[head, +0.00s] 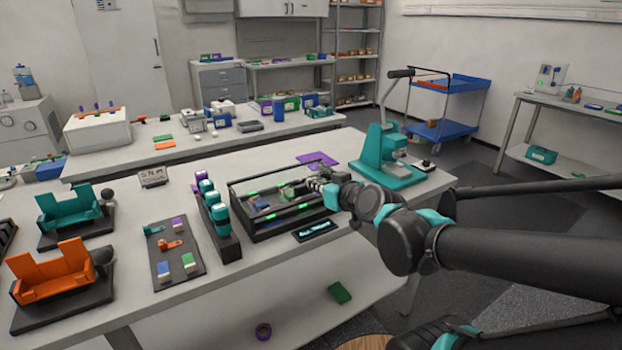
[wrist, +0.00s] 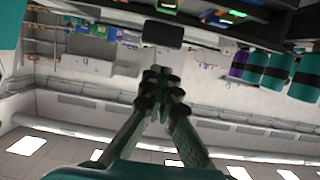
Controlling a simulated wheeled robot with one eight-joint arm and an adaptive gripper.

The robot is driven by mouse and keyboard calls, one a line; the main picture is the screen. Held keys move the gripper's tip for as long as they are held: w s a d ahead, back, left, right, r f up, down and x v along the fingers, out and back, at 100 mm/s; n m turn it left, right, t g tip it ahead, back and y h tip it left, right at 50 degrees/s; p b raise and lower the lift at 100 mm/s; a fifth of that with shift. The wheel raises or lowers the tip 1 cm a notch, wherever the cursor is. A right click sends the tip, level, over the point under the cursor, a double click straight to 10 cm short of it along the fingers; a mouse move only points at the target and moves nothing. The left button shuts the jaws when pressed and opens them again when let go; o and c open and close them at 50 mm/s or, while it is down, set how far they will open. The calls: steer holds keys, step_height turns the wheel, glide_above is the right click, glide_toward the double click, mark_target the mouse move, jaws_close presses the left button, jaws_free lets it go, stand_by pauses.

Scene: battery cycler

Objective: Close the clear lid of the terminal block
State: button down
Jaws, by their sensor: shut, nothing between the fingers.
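A black open-framed unit (head: 262,232) with green lights stands on the near bench. It also shows at the top of the wrist view (wrist: 272,32). I cannot clearly make out the terminal block or its clear lid; small parts inside the unit are partly hidden by my gripper. My gripper (head: 314,184) is at the unit's right end, seemingly just above or inside it; I cannot tell whether it touches. In the wrist view my gripper (wrist: 157,78) has its fingers together, with nothing between them. A dark rectangular block (wrist: 163,35) shows beyond the fingertips.
A rack of teal cylinders (head: 222,238) stands close left of the unit, and a small display (head: 314,231) lies in front. A teal press (head: 388,172) stands to the right, a purple mat (head: 317,159) behind. Orange and teal fixtures occupy the bench's left.

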steer(key=s+d+f+m+g+h, duration=0.3)
steer(key=s+d+f+g+h, duration=0.1)
steer(key=d+f, duration=0.6)
steer(key=s+d+f+m+g+h, duration=0.3)
steer(key=s+d+f, duration=0.4)
steer(key=d+f, duration=0.4)
steer(key=shift+s+f+m+g+h, duration=0.15)
steer(key=shift+s+m+g+h, duration=0.15)
steer(key=shift+g+h, duration=0.25)
steer(key=shift+d, duration=0.1)
